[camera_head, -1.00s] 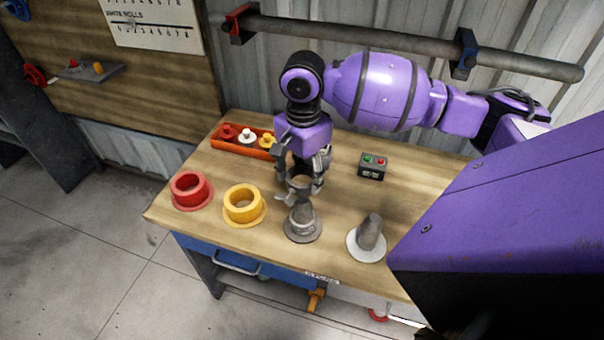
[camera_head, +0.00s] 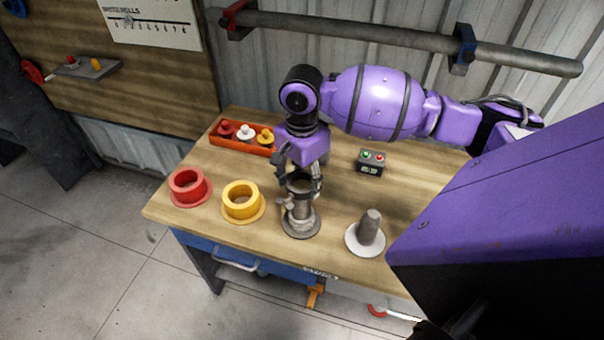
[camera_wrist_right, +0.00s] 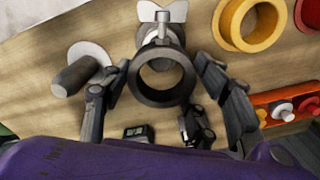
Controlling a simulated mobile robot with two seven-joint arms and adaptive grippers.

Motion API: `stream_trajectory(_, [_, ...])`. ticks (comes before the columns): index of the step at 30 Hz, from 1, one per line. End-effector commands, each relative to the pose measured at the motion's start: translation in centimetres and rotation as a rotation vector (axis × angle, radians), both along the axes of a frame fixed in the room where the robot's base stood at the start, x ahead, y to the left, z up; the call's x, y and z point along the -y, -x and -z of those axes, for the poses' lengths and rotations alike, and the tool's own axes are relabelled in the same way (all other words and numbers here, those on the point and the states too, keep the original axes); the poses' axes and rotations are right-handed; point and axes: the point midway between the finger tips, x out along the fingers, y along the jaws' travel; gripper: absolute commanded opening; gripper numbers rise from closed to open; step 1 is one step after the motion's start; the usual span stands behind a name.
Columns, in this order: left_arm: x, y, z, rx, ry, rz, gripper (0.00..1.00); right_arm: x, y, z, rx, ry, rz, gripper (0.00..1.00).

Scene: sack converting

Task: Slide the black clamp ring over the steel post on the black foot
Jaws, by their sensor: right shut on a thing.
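The black clamp ring (camera_wrist_right: 139,91) is between the fingers of my right gripper (camera_wrist_right: 165,85), which is shut on it. Its wing screw (camera_wrist_right: 162,14) points to the top of the wrist view. In the head view my right gripper (camera_head: 299,188) holds the ring upright-axis at the top of the steel post (camera_head: 299,216). The post stands on the black foot (camera_head: 288,230). Gripper and ring cover the post's top, so I cannot tell whether the ring is around it or just above it. My left gripper is not in view.
A red flanged ring (camera_head: 187,188) and a yellow one (camera_head: 242,201) lie to the left. A grey post on a white foot (camera_head: 354,246) stands to the right. Behind are an orange tray (camera_head: 233,144) of small knobs and a button box (camera_head: 370,168).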

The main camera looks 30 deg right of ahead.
Motion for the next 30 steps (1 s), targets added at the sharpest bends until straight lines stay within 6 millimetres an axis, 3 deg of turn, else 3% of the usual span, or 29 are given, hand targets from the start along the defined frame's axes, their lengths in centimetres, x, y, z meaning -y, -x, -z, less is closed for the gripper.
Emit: stream_trajectory(30, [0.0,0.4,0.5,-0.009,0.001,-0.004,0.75,0.0,0.0,5.8,0.001,0.000,0.000,0.09])
